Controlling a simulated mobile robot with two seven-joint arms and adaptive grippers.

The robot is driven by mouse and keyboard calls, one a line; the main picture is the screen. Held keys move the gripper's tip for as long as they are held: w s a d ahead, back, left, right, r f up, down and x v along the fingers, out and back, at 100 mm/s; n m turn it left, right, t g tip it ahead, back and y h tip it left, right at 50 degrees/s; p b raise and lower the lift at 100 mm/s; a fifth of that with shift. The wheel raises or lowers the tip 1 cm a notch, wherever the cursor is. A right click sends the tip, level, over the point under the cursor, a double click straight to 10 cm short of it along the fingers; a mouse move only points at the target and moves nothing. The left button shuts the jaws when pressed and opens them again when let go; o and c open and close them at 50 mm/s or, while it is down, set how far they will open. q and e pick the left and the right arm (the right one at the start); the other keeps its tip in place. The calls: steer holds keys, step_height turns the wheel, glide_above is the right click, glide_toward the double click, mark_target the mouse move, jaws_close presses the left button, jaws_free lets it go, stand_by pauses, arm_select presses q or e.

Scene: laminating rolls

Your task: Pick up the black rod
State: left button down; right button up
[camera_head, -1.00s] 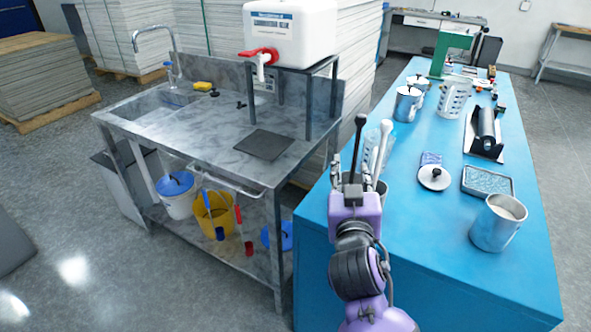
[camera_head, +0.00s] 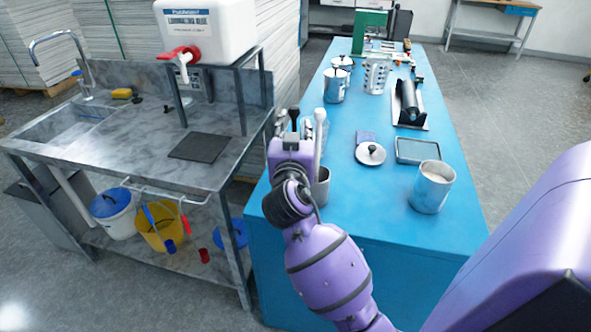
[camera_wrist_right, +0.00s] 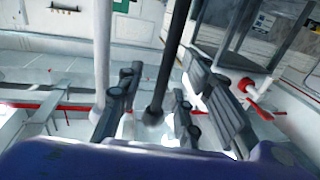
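The black rod (camera_head: 294,118) stands near the left edge of the blue table, with its knobbed top showing above my right gripper. In the right wrist view the rod (camera_wrist_right: 166,70) runs between the fingers. My right gripper (camera_head: 292,138) is around the upper part of the rod. Its fingers (camera_wrist_right: 155,105) look parted, with small gaps on both sides of the rod. The gripper hides the rod's lower part in the head view. A white rod (camera_head: 318,140) stands just to the right, outside the fingers, above a metal cup (camera_head: 320,188). My left gripper is not in view.
The blue table (camera_head: 370,225) holds a larger metal cup (camera_head: 432,187), a round lid (camera_head: 370,153), a tray (camera_head: 418,150) and a black roller (camera_head: 409,102). A grey sink bench (camera_head: 150,150) with a white water container (camera_head: 207,28) stands to the left.

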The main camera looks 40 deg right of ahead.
jaws_close()
steer(key=shift+r, duration=0.15)
stand_by(0.4)
